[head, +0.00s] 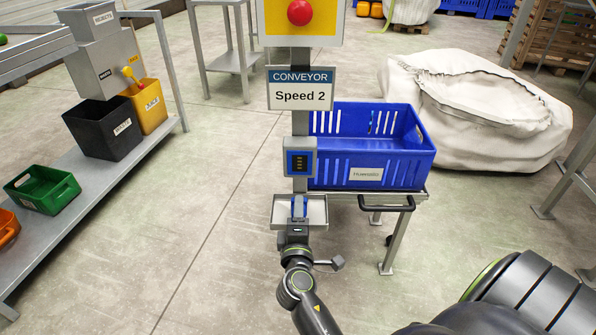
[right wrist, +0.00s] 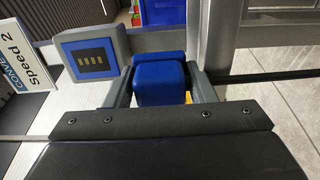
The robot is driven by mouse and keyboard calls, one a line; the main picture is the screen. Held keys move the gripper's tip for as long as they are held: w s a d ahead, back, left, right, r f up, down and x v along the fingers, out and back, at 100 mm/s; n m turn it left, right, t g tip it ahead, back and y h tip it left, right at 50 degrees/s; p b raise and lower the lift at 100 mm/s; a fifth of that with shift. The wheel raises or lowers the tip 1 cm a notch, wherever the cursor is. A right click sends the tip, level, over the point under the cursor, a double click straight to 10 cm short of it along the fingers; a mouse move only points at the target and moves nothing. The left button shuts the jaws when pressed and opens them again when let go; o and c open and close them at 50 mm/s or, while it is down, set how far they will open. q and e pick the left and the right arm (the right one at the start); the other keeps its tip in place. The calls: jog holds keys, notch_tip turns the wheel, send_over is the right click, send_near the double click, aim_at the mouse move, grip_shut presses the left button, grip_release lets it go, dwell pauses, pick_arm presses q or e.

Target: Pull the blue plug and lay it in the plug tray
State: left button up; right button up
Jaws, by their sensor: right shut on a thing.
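The blue plug (head: 299,204) is between the fingers of my right gripper (head: 298,214), which is shut on it. In the right wrist view the plug (right wrist: 160,82) sits between the two grey fingers. The plug is apart from the grey socket box (head: 300,161), whose blue face with dark slots is bare; the box also shows in the right wrist view (right wrist: 94,60). The small grey plug tray (head: 320,211) is on the post below the socket, and the plug appears over it in the head view. Whether it touches the tray is hidden. My left gripper is not in view.
The post carries a "Speed 2" conveyor sign (head: 300,88) and a red button (head: 300,12) above the socket. A blue crate (head: 375,165) stands on a cart close right of the post. A bench (head: 95,195) with bins is at left. Floor between is clear.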

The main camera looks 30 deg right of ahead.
jog(key=shift+x, duration=2.15)
